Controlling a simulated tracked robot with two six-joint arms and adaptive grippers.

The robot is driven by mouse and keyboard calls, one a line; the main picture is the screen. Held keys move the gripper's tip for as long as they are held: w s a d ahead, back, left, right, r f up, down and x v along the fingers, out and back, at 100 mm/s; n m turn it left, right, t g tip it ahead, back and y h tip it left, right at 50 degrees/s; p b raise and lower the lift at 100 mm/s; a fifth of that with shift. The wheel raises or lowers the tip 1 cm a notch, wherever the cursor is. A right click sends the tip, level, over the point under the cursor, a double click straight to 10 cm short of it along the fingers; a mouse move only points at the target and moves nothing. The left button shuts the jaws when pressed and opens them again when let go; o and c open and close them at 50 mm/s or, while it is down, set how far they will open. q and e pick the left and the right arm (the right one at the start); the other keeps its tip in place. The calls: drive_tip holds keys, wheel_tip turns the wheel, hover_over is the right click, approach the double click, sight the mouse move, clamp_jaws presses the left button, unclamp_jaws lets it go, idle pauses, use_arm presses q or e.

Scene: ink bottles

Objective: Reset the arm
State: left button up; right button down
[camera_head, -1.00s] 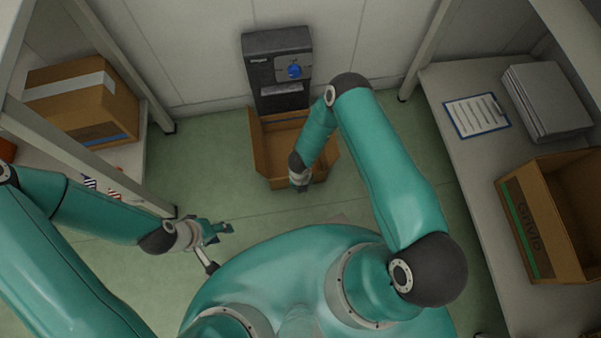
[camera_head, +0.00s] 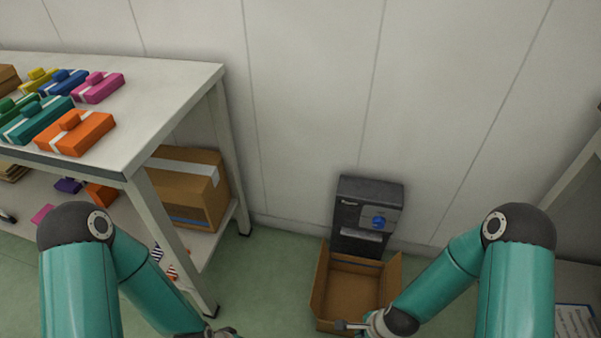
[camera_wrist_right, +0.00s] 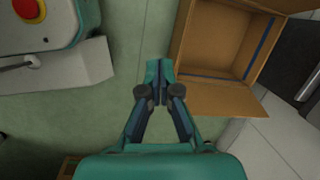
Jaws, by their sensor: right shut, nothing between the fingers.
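My right gripper (camera_head: 350,325) is over the front edge of an open cardboard box on the floor, at the bottom of the head view. In the right wrist view its fingers (camera_wrist_right: 158,78) are together with nothing between them, over green floor beside an open cardboard box (camera_wrist_right: 212,45). My left arm comes down to the bottom edge of the head view. Only a dark part of its wrist shows there, and its fingers are cut off.
The open cardboard box (camera_head: 318,300) stands before a dark machine with a blue knob (camera_head: 378,222) at the wall. A table (camera_head: 165,90) at left holds several coloured ink boxes; a closed carton (camera_head: 195,205) is on its lower shelf. A clipboard (camera_head: 575,320) lies at lower right.

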drive_tip(key=s+a+r+n+g+y, duration=0.15)
drive_tip(key=s+a+n, duration=0.35)
drive_tip(key=n, duration=1.1)
wheel_tip(320, 180, up, 29)
drive_tip(key=s+d+p, duration=0.1)
drive_tip(key=p, duration=2.7)
drive_tip(key=shift+d+r, duration=0.15)
drive_tip(key=shift+s+t, duration=0.1)
drive_tip(key=shift+t, duration=0.15)
drive_tip(key=c, duration=1.9)
unclamp_jaws()
